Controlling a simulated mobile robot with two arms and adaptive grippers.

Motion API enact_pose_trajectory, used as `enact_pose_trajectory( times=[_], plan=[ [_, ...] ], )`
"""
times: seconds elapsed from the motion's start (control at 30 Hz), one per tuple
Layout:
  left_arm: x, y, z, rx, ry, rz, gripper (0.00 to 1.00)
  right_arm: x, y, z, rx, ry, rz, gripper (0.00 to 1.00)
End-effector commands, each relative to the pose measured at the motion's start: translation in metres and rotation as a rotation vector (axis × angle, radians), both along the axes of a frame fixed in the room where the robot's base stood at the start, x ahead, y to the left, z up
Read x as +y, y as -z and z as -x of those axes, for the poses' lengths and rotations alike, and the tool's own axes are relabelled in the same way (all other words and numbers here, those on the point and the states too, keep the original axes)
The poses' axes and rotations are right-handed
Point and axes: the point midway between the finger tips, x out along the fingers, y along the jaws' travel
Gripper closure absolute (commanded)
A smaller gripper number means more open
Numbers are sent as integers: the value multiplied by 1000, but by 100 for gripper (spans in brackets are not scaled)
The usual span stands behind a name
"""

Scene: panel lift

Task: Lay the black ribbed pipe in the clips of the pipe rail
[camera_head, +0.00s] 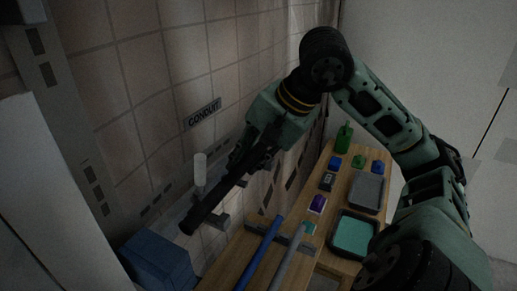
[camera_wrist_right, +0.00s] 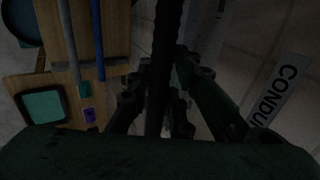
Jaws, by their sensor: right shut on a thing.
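The black ribbed pipe (camera_head: 212,205) is held by my right gripper (camera_head: 247,158), which is shut on it. The pipe slants from the gripper down to the lower left in the head view. In the right wrist view the pipe (camera_wrist_right: 166,50) runs up between the fingers (camera_wrist_right: 155,100). The pale pipe rail (camera_head: 175,212) runs along the wall below the CONDUIT label (camera_head: 202,114). A grey clip-like piece (camera_head: 219,220) shows beside the pipe. The pipe and arm hide part of the rail; whether the pipe touches a clip cannot be told. My left gripper is out of view.
A wooden table (camera_head: 240,246) holds a blue rod (camera_head: 262,252), a grey rod (camera_head: 287,258), a teal tray (camera_head: 354,234), a grey tray (camera_head: 368,190), a green bottle (camera_head: 343,138) and several small blocks. A blue box (camera_head: 158,258) stands lower left. A white cylinder (camera_head: 200,170) stands near the wall.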

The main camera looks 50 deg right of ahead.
Motion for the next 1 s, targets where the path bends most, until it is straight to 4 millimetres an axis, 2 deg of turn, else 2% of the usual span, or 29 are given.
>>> enact_pose_trajectory(
  times=[0.3,0.37,0.6,1.0],
  plan=[
    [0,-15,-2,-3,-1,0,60,5,13,-17,3,-2,0,100],
    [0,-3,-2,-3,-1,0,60,5,23,-16,1,0,2,100],
    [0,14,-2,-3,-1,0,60,5,36,-16,0,0,1,100],
    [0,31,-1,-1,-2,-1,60,5,49,-16,1,-1,1,100]
  ],
)
